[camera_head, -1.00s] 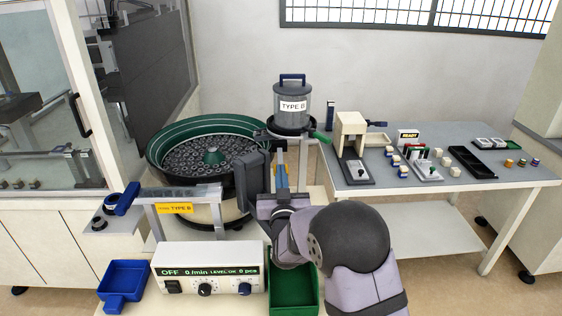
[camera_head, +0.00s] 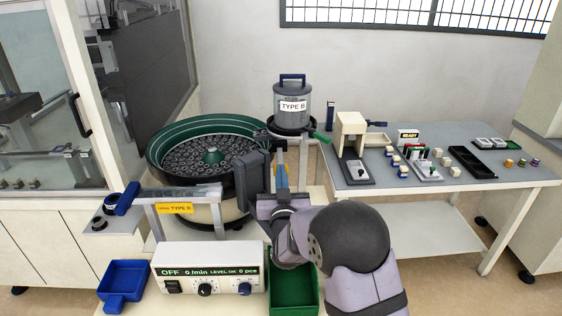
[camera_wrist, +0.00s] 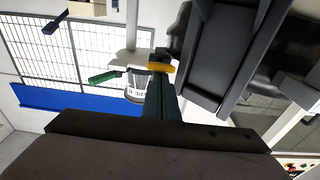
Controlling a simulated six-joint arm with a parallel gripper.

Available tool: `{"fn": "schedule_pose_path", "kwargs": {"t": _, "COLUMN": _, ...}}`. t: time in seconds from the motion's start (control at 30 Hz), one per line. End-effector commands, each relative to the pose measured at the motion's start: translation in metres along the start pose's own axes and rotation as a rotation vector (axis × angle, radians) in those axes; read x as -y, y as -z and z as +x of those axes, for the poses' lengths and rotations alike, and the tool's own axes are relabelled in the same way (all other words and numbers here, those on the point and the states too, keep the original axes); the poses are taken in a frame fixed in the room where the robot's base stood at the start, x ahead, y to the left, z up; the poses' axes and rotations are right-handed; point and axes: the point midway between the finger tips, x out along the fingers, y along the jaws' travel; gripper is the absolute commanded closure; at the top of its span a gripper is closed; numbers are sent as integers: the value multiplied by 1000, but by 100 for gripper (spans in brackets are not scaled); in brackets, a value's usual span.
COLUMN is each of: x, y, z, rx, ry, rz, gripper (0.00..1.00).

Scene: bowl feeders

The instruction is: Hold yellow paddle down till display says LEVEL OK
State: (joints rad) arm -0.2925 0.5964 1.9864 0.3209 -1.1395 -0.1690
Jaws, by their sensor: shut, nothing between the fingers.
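The yellow paddle (camera_wrist: 160,67) shows as a small yellow piece at the tip of my shut gripper fingers (camera_wrist: 160,92) in the wrist view. Whether the fingers touch it I cannot tell. In the head view my gripper (camera_head: 281,180) is in front of the hopper, right of the bowl, and mostly hides the paddle. The display (camera_head: 210,271) on the white control box reads OFF, 0/min, LEVEL OK, 0 pcs. The grey hopper (camera_head: 291,88) marked TYPE B stands behind my gripper, with a green handle (camera_head: 323,137) at its right.
The green bowl feeder (camera_head: 166,134) full of dark parts is left of my gripper. A blue bin (camera_head: 126,270) and a green bin (camera_head: 313,283) flank the control box. A side table (camera_head: 385,202) at the right holds small blocks and trays.

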Motion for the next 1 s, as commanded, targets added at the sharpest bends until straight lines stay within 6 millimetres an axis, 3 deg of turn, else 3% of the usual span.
{"fn": "schedule_pose_path", "kwargs": {"t": 0.43, "x": -1, "y": 4, "z": -1, "rx": 5, "ry": -2, "rz": 0, "gripper": 100}}
{"fn": "schedule_pose_path", "kwargs": {"t": 0.73, "x": 0, "y": 47, "z": -9, "rx": 2, "ry": 0, "rz": 1, "gripper": 100}}
{"fn": "schedule_pose_path", "kwargs": {"t": 0.8, "x": 0, "y": 38, "z": -23, "rx": 3, "ry": 1, "rz": 0, "gripper": 100}}
{"fn": "schedule_pose_path", "kwargs": {"t": 1.0, "x": 1, "y": 39, "z": -59, "rx": 1, "ry": 2, "rz": 0, "gripper": 100}}
